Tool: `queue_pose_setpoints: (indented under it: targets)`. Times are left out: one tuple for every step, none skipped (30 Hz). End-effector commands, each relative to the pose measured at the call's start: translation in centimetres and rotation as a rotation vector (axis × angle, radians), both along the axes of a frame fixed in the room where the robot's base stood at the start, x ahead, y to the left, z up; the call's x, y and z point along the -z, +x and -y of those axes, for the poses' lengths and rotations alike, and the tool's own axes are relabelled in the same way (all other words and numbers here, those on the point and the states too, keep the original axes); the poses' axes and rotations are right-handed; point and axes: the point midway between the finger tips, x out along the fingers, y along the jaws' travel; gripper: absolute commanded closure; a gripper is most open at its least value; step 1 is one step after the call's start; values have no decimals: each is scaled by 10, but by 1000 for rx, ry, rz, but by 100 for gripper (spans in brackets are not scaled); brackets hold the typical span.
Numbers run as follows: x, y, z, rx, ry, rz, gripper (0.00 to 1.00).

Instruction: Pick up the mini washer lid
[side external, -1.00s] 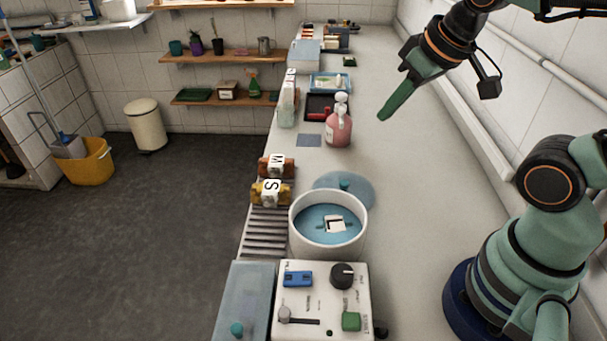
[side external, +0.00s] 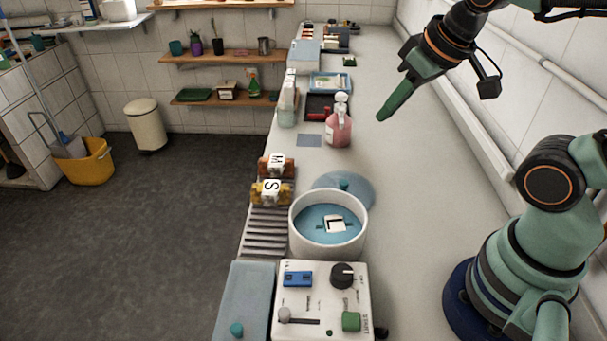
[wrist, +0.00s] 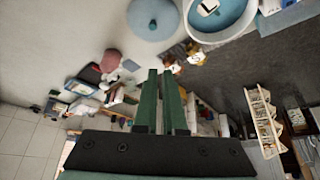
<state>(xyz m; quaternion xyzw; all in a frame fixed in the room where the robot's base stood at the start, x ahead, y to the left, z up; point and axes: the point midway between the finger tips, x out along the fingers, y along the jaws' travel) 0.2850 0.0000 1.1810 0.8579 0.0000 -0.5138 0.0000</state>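The mini washer lid (side external: 361,193) is a round, translucent blue disc with a small teal knob. It lies flat on the counter just behind the white washer tub (side external: 294,228), which hides its near edge. In the wrist view the lid (wrist: 144,28) is at the top centre, beside the tub. My gripper (side external: 382,116) hangs over the counter, beyond the lid and above it, touching nothing. In the wrist view its two green fingers (wrist: 161,72) stand slightly apart with a narrow empty gap between them.
The tub holds blue liquid and a white block (side external: 335,224). A control box (side external: 318,305) stands in front. A pink pump bottle (side external: 338,129) and blocks marked M and S (side external: 271,186) are near the counter's left edge. The counter right of the lid is clear.

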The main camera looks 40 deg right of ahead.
Motion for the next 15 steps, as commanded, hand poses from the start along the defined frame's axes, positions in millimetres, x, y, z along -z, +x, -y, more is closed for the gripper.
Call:
queue_pose_setpoints:
  targets:
    - [0, 0, 0, 0, 0, 0, 69]
    - [0, 0, 0, 0, 0, 0, 58]
    - [0, 0, 0, 0, 0, 0, 43]
    - [0, 0, 0, 0, 0, 0, 36]
    - [0, 0, 0, 0, 0, 0, 36]
    - [0, 0, 0, 0, 0, 0, 36]
    - [0, 0, 0, 0, 0, 0, 36]
    - [0, 0, 0, 0, 0, 0, 36]
    - [0, 0, 0, 0, 0, 0, 36]
    - [0, 0, 0, 0, 0, 0, 36]
    - [0, 0, 0, 0, 0, 0, 36]
    - [0, 0, 0, -1, 0, 0, 36]
    - [0, 0, 0, -4, -2, -1, 36]
    - [0, 1, 0, -11, -6, -4, 36]
    - [0, 2, 0, -28, -16, -10, 36]
